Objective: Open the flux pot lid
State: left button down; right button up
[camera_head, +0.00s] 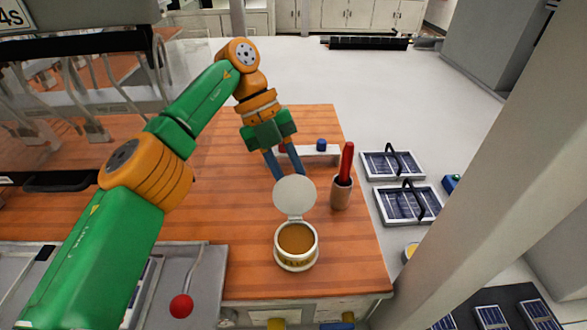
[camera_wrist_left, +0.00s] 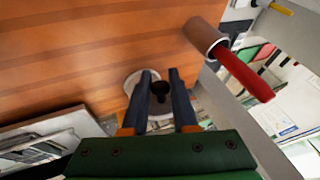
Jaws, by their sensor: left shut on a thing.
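The flux pot (camera_head: 283,257) is a pale round pot with amber-brown contents, standing near the front right of the wooden bench. Its whitish round lid (camera_head: 294,195) is raised at the pot's back edge, tilted up, and the mouth is uncovered. My left gripper (camera_head: 286,174) reaches down behind the lid, its fingertips partly hidden by it. In the left wrist view the fingers (camera_wrist_left: 160,74) are closed on a dark knob (camera_wrist_left: 160,90) on the lid (camera_wrist_left: 133,78). My right gripper is not in view.
A brown cup (camera_head: 340,194) holding a red-handled tool (camera_head: 347,161) stands just right of the lid. A white rack (camera_head: 318,154) lies behind. A red-knobbed lever (camera_head: 181,305) is at the front left. Solar panels (camera_head: 408,204) lie beyond the bench's right edge.

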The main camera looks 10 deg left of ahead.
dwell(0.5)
pick_arm(q)
jog(key=c, duration=0.7)
grip_release()
